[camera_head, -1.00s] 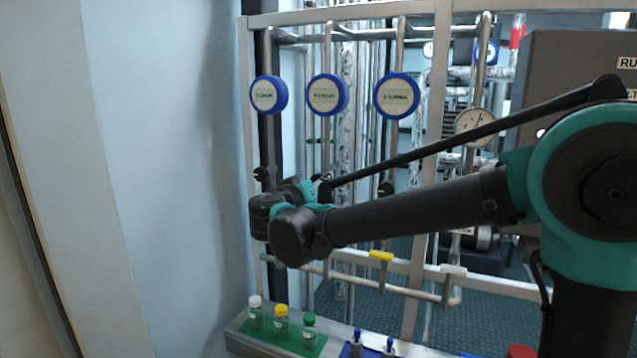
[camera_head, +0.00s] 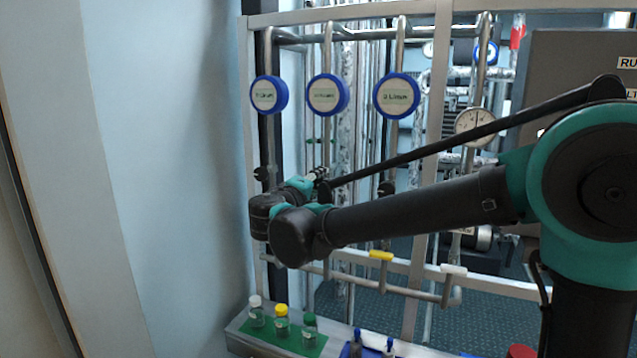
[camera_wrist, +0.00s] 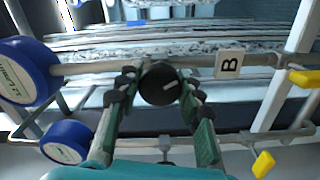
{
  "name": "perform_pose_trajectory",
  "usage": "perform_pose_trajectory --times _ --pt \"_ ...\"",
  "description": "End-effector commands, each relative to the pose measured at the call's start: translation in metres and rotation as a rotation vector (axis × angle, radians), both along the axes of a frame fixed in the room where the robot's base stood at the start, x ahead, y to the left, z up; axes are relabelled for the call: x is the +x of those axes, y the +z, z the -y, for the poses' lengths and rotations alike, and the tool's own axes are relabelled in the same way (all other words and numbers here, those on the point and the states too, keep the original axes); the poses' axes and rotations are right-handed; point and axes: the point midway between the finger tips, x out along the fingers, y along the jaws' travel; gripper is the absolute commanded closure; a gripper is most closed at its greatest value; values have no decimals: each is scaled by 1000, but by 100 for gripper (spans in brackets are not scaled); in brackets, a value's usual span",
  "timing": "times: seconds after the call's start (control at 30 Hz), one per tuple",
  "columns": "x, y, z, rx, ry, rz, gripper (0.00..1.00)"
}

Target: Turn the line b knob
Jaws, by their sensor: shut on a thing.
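The line B knob (camera_wrist: 158,84) is black and round with a white pointer mark. In the head view my gripper (camera_head: 318,175) is at the middle pipe, below the middle blue-rimmed round meter (camera_head: 327,95). The knob itself is mostly hidden there by my gripper and arm.
Similar black knobs sit on the left pipe (camera_head: 262,173) and right pipe (camera_head: 387,188). A pressure gauge (camera_head: 475,127) hangs at right. Capped vials (camera_head: 282,318) stand on a green mat.

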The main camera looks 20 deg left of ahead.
Motion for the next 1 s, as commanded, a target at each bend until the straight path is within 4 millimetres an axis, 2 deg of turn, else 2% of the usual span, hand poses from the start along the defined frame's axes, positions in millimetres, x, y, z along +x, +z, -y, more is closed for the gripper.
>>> perform_pose_trajectory --times 0.3,0.8,0.83,1.0 --pt "0 0 0 -106 1 -9 92" --pt "0 -1 -1 -122 1 -11 92" --pt "0 -1 -1 -122 1 -11 61" --pt "0 -1 0 -123 1 -10 42"
